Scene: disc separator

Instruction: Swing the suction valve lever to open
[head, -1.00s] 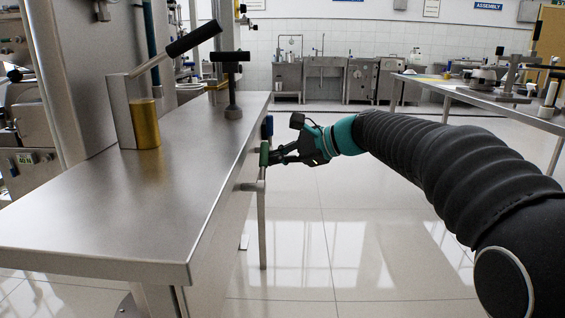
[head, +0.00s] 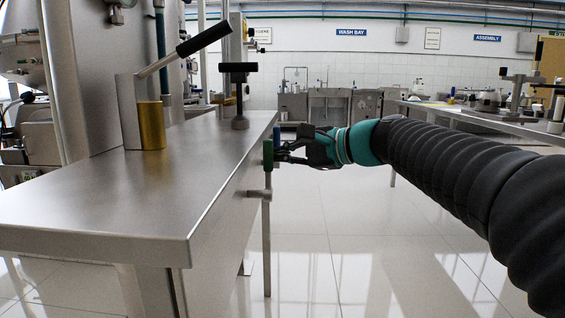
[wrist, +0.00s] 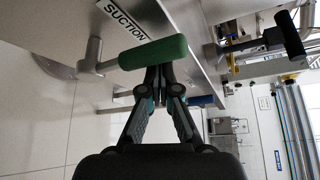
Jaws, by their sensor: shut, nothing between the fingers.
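The suction valve lever has a green grip (head: 267,155), seen upright at the bench's right edge in the head view. In the wrist view the green grip (wrist: 153,52) lies across the picture on a grey metal arm, beside a "SUCTION" label (wrist: 123,17). My gripper (head: 280,152) is shut and empty, its fingertips right at the grip. In the wrist view my gripper's closed fingertips (wrist: 160,72) meet at the grip's lower edge; whether they touch it I cannot tell.
The steel bench (head: 150,205) stands to the left, with a black-handled lever (head: 203,38) and a brass cylinder (head: 151,125) on top. A blue grip (wrist: 203,100) sits beyond my fingers. A metal pipe (head: 267,240) hangs below the green grip. The floor to the right is clear.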

